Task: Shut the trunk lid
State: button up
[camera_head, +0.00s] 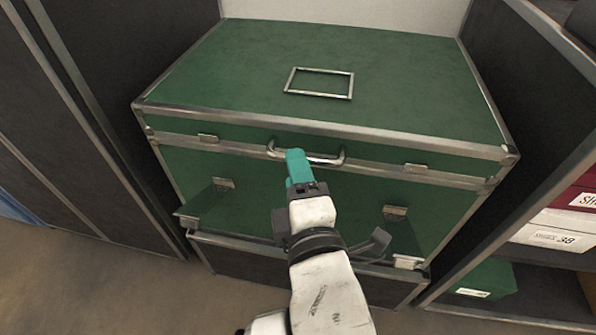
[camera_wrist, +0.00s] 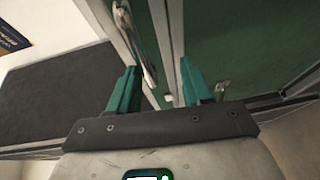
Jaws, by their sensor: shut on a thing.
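The green trunk (camera_head: 210,165) with metal edging stands in front of me. Its lid (camera_head: 400,85) lies about level on top, and I see no clear gap at the front seam. A curved metal handle (camera_head: 325,161) is on the front of the lid. My gripper (camera_head: 295,156) is at the handle's middle, its teal fingers covering part of it. In the wrist view my gripper (camera_wrist: 157,72) has its fingers apart, with the metal handle (camera_wrist: 147,65) between them. It is shut on the handle.
A dark panelled cabinet (camera_head: 100,110) stands close on the left. On the right, a dark shelf (camera_head: 465,265) holds labelled boxes, including a white one (camera_head: 555,235) and a green one (camera_head: 487,280). The trunk rests on a low dark base (camera_head: 240,257). Bare floor (camera_head: 100,285) lies at front left.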

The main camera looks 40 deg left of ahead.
jog(key=shift+f, duration=0.2)
jog(key=p+v, duration=0.1)
jog(key=v, duration=0.9)
jog(key=shift+s+d+r, duration=0.2)
jog(key=shift+d, duration=0.1)
dwell(0.4)
